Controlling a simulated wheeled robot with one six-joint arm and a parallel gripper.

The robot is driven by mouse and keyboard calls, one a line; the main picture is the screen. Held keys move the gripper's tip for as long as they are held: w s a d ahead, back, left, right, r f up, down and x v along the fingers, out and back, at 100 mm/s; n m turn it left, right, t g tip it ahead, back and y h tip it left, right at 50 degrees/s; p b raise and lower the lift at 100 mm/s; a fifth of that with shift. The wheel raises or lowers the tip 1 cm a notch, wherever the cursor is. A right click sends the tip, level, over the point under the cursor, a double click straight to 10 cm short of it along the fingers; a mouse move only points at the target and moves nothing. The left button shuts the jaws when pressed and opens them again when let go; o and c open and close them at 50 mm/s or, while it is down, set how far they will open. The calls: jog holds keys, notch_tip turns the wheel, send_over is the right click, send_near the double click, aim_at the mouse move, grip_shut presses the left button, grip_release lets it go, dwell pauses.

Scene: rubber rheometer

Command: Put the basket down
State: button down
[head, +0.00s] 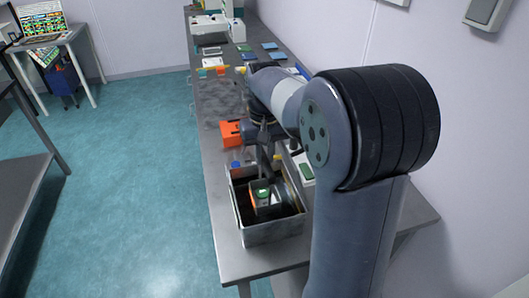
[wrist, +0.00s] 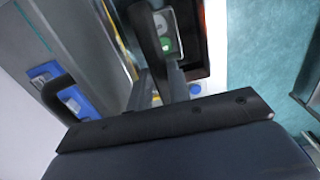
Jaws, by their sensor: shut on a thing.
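The basket (head: 267,236) looks like an open grey metal box at the near end of the bench. A green-and-white item (head: 263,194) shows inside it, and also in the wrist view (wrist: 165,45). My gripper (head: 266,172) points down at the basket's opening, with its dark fingers over the inside. In the wrist view a dark finger (wrist: 150,45) stands beside the green item. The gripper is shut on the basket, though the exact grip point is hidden. I cannot tell whether the basket's underside touches the bench.
The long grey bench (head: 222,110) runs away from me along the right wall. Flat blue items and white instruments (head: 210,25) are farther back. The teal floor (head: 130,170) on the left is clear.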

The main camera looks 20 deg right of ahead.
jog(key=c, duration=1.3)
grip_release()
notch_tip(320, 180, up, 13)
jog(key=shift+r, duration=0.15)
notch_tip(320, 180, down, 13)
jog(key=shift+f, duration=0.15)
jog(key=shift+r, duration=0.25)
jog(key=shift+r, duration=0.1)
